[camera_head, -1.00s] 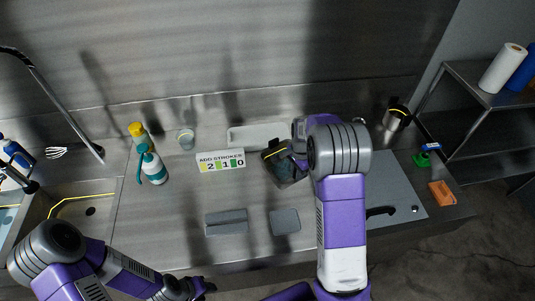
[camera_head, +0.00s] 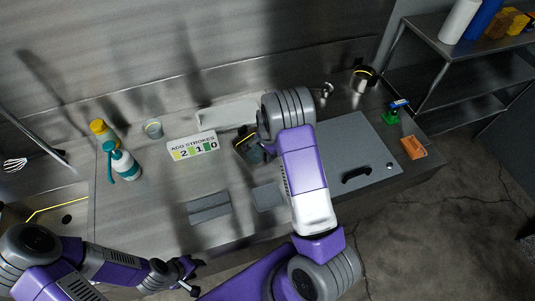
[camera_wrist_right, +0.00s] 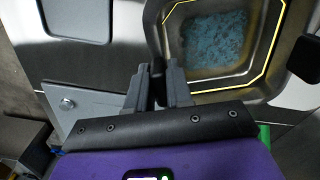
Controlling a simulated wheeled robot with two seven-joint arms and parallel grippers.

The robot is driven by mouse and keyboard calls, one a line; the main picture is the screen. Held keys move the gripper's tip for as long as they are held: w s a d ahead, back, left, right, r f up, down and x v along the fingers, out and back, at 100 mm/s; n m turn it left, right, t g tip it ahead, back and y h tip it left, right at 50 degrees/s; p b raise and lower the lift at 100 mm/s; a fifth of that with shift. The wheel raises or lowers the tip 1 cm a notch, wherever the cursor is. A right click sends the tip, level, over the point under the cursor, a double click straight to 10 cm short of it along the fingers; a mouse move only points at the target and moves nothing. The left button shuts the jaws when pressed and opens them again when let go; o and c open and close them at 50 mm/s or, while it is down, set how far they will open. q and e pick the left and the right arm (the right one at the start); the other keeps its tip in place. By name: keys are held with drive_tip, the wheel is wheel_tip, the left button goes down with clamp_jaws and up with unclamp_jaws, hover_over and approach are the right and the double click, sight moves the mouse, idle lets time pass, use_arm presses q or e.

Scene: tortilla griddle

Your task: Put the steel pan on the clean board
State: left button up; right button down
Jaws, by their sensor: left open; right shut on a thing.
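The steel pan (camera_head: 245,147) is square with a yellow line along its rim, and stands on the steel counter, partly hidden by my right arm. In the right wrist view the pan (camera_wrist_right: 276,45) has a blue-grey patch on its floor. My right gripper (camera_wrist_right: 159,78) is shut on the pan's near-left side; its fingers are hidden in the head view. A large flat grey board (camera_head: 341,137), seemingly the clean board, lies to the right of the pan. My left gripper (camera_head: 195,275) is open and empty at the lower left, off the counter's front edge.
Two grey mats (camera_head: 209,208) (camera_head: 268,197) lie at the front. A black handle-like object (camera_head: 357,173) lies on the board. An orange block (camera_head: 413,147) lies at the right.

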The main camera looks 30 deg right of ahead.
drive_tip(key=shift+f, duration=0.15)
drive_tip(key=c, duration=1)
unclamp_jaws()
drive_tip(key=shift+r, duration=0.45)
wheel_tip(320, 180, up, 12)
drive_tip(key=shift+s+d+f, duration=0.1)
drive_tip(key=shift+f, duration=0.15)
